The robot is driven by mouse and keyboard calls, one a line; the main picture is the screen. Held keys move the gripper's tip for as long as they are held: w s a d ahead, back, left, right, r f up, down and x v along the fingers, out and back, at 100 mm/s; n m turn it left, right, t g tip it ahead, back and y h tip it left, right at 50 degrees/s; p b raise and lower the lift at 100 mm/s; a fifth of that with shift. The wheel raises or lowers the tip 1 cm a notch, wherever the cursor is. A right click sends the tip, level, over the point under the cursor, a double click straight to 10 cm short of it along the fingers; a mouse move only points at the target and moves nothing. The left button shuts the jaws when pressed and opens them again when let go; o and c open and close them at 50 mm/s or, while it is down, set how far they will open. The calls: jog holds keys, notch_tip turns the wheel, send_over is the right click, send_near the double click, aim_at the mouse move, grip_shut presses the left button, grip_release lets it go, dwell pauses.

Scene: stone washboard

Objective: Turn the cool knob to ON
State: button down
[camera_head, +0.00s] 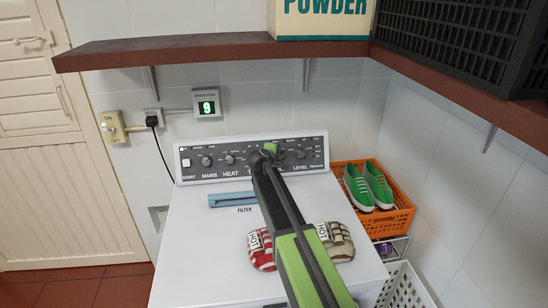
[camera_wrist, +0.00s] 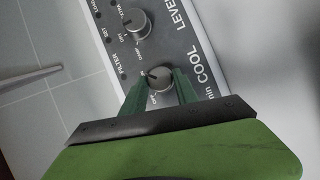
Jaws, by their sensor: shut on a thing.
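The cool knob (camera_wrist: 159,78) is a small round grey knob on the dark control panel, by the label COOL in the wrist view. My gripper (camera_wrist: 160,84) has its two green fingers on either side of it, shut on it. A small light mark shows on the knob's upper left; I cannot tell clearly which setting it points to. In the head view my gripper (camera_head: 270,150) reaches the middle of the dryer's panel (camera_head: 221,168), and my arm hides the cool knob and part of the lettering.
The level knob (camera_wrist: 137,24) is close beside my gripper. A shelf (camera_head: 210,47) holding a powder box (camera_head: 322,18) juts out above the dryer. Red and beige objects (camera_head: 262,250) lie on the dryer top beside my arm. An orange crate (camera_head: 392,222) with green shoes (camera_head: 368,186) stands right.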

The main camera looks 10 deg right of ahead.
jog(key=c, duration=0.9)
grip_release()
jog(key=shift+c, duration=0.2)
jog(key=p+v, duration=0.8)
jog(key=v, duration=0.9)
jog(key=shift+r, duration=0.2)
jog(key=shift+s+a, duration=0.1)
jog(key=shift+s, duration=0.05)
